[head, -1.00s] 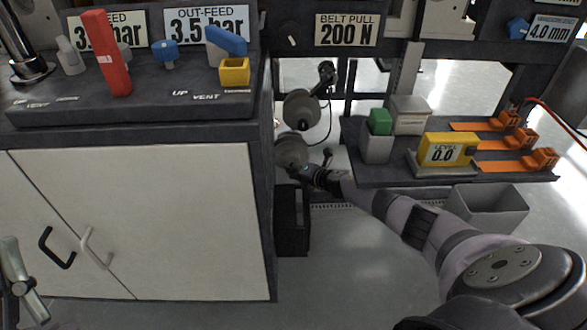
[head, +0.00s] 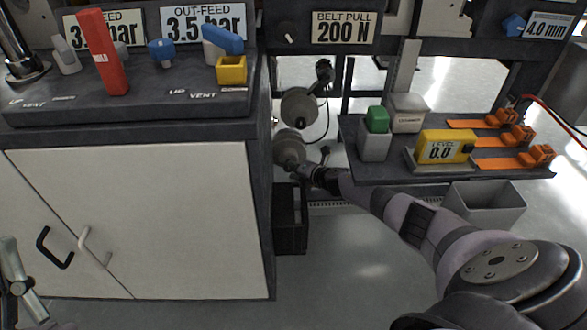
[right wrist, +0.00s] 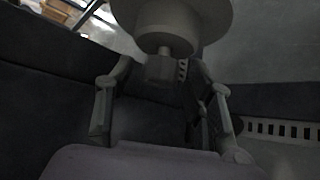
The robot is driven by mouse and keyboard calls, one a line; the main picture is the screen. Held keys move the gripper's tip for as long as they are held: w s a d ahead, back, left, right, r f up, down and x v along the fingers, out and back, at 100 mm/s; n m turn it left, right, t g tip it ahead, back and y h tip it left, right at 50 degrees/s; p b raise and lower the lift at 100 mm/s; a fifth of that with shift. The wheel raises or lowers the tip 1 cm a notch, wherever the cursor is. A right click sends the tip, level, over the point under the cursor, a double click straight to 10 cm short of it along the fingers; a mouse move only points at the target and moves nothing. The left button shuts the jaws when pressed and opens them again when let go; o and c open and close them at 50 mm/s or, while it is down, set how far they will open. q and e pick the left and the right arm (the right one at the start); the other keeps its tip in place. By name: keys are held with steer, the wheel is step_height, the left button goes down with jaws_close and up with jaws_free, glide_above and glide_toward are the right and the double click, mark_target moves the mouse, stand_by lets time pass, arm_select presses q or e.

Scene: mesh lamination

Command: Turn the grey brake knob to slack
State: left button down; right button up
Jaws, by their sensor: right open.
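Two round grey parts stand below the belt pull sign in the head view, an upper one (head: 300,106) and a lower one (head: 289,147). My right gripper (head: 308,170) is beside the lower one; its fingers are small and dark there. In the right wrist view a grey knob (right wrist: 160,68) with a blocky end sticks out from a wide pale disc (right wrist: 185,15). The open fingers of my right gripper stand on either side of it; contact cannot be told. Part of my left gripper (head: 20,288) shows at the lower left edge; its fingertips are unclear.
A white-doored cabinet (head: 150,220) fills the left, with a control panel on top. A black bin (head: 291,220) stands below the round parts. A shelf (head: 400,172) with a yellow level gauge (head: 445,147) and orange clamps is at right. A grey bin (head: 485,207) sits below it.

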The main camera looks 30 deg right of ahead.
steer(key=shift+s, duration=0.1)
steer(key=shift+s+d+r, duration=0.1)
steer(key=shift+s+r, duration=0.05)
steer(key=shift+s, duration=0.1)
steer(key=s+d, duration=0.1)
steer(key=s, duration=1.1)
steer(key=shift+s+d, duration=0.15)
steer(key=shift+d, duration=0.05)
steer(key=shift+r, duration=0.1)
steer(key=shift+s, duration=0.1)
